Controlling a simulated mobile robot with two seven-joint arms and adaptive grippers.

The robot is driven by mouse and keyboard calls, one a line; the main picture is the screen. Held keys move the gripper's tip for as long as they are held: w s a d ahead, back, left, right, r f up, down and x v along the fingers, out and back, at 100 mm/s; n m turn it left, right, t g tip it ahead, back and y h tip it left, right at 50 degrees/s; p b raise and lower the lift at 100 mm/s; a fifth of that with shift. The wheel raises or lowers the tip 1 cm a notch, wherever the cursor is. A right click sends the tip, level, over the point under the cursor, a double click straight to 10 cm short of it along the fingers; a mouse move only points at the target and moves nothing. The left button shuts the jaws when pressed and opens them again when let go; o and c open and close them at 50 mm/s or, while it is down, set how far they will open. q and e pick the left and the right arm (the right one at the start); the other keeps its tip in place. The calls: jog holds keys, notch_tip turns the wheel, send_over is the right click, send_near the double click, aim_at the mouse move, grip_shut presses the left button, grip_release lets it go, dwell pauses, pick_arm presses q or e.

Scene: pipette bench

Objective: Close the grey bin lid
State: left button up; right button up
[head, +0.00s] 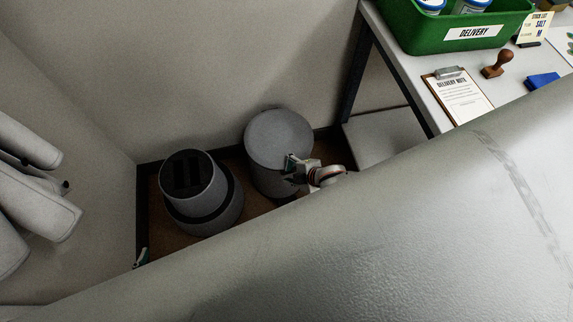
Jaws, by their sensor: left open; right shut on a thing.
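The grey bin (268,179) stands on the brown floor near the back wall. Its round grey lid (278,135) lies over the bin's top and looks nearly flat. I cannot tell whether a gap is left under the rim. My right gripper (291,164) is at the lid's front right edge, shut on the lid's rim; the exact contact is hard to see.
A white table (407,68) at the upper right holds a green delivery crate (408,40), a clipboard (463,103), a wooden stamp (497,64) and a blue block (543,80). A grey panel (385,140) is under the table. Walls stand behind and left of the bin.

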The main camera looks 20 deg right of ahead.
jog(key=shift+s+d+f, duration=0.45)
jog(key=shift+s+f, duration=0.15)
jog(key=shift+s, duration=0.05)
jog(key=shift+c, duration=0.6)
jog(key=shift+w+r, duration=0.2)
jog(key=shift+r, duration=0.15)
jog(key=v, duration=0.7)
jog(key=shift+s+r, duration=0.15)
jog(key=shift+s, duration=0.2)
